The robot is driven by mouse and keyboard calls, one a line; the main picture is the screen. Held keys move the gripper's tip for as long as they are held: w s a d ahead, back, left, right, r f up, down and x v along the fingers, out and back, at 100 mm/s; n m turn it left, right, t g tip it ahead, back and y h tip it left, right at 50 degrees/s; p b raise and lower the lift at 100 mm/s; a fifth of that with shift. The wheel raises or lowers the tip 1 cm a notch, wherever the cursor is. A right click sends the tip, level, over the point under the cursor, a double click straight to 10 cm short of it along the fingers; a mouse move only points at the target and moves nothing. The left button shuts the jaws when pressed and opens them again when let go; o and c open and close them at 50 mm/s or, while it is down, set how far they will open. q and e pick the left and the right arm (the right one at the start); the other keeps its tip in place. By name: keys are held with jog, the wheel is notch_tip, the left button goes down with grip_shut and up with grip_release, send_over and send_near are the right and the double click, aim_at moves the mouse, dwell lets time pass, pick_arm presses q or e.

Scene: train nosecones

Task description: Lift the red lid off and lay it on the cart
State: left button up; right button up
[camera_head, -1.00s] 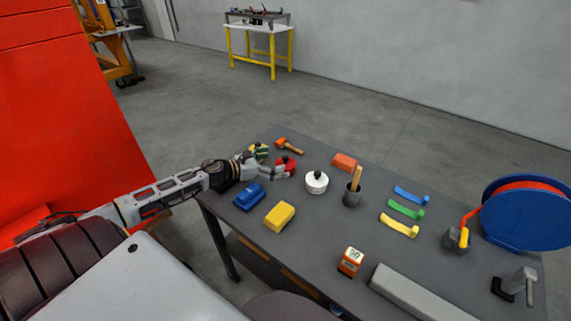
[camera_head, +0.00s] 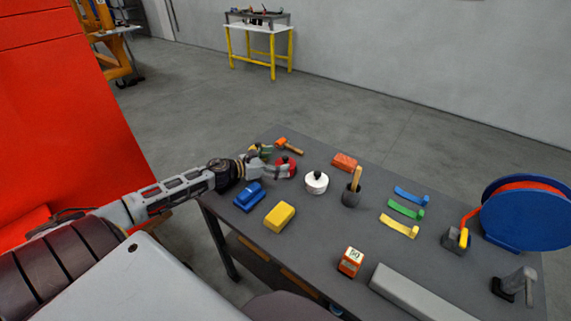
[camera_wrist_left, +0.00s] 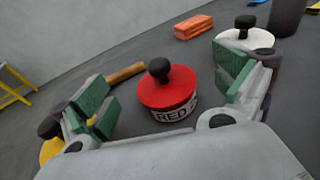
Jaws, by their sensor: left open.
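The red lid (camera_wrist_left: 168,90) with a black knob sits on a round container labelled "RED" (camera_wrist_left: 175,113) on the dark grey cart (camera_head: 318,238). In the head view the red lid (camera_head: 287,165) is partly hidden by my left gripper (camera_head: 273,163). In the left wrist view my left gripper (camera_wrist_left: 168,103) is open, its green-padded fingers spread to either side of the red-lidded container. I see no contact between the pads and the lid. My right gripper is not in view.
A white-lidded pot (camera_head: 317,182) stands right of the red one, and a yellow-lidded one (camera_wrist_left: 52,147) to its left. A mallet (camera_head: 288,146) lies behind. A blue block (camera_head: 249,196), yellow block (camera_head: 280,216) and dark cup with a stick (camera_head: 351,196) are near.

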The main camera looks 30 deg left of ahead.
aim_at(286, 157)
pick_arm(q)
jog(key=shift+x, duration=1.8)
jog(key=c, duration=1.1)
jog(key=shift+r, duration=0.1)
jog(key=shift+r, duration=4.9)
